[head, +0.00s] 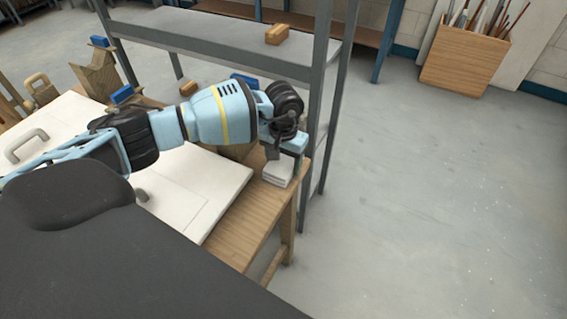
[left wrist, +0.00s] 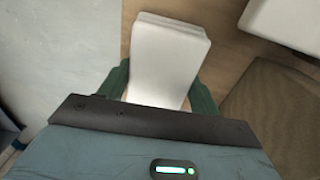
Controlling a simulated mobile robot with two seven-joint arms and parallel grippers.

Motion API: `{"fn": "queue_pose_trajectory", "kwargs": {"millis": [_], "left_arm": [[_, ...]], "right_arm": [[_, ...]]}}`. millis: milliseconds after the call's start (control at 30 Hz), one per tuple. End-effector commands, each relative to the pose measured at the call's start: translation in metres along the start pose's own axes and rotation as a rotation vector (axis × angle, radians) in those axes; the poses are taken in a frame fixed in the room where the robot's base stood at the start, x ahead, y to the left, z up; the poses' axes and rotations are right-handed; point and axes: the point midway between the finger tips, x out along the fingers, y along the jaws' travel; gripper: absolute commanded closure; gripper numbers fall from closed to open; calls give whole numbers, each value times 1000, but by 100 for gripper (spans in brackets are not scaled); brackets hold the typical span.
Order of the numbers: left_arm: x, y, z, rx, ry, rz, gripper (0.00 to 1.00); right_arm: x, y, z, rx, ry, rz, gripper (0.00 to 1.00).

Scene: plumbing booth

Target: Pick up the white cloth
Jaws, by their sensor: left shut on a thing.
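The white cloth (head: 279,172) is a small folded stack at the right end of the wooden table, near its edge. In the left wrist view the cloth (left wrist: 168,55) lies between the two green fingers of my left gripper (left wrist: 160,88). In the head view my left gripper (head: 283,153) points down at the cloth and hides part of it. The gripper is shut on the cloth. I cannot tell whether the cloth is lifted off the table. My right gripper is not in view.
The wooden table (head: 243,233) carries a large white panel (head: 180,200) to the left of the cloth. A grey metal shelf rack (head: 318,100) stands close behind the gripper. A wooden bin of rods (head: 463,62) stands at the back right. The floor at right is clear.

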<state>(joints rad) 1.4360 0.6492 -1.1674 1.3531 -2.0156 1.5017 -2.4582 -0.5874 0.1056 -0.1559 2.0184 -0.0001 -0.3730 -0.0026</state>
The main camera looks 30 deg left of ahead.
Motion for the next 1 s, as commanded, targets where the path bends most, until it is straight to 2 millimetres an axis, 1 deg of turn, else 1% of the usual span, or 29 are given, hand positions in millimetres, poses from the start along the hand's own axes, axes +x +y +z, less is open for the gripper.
{"fn": "queue_pose_trajectory", "kwargs": {"millis": [133, 233, 500, 600, 700, 833, 1000], "left_arm": [[-3, 0, -1, 0, 2, 0, 60], [-14, 0, -1, 0, 4, 0, 60], [-63, 0, -1, 0, 5, 0, 60], [-79, 0, -1, 0, 3, 0, 60], [-91, 0, -1, 0, 3, 0, 60], [-99, 0, 0, 0, 0, -1, 60], [-101, 0, 0, 0, 0, 0, 60]], "right_arm": [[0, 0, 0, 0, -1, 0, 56], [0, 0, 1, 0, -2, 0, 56], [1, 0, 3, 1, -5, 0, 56], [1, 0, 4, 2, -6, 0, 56], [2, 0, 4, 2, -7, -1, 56], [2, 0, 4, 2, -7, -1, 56], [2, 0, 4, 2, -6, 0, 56]]}}
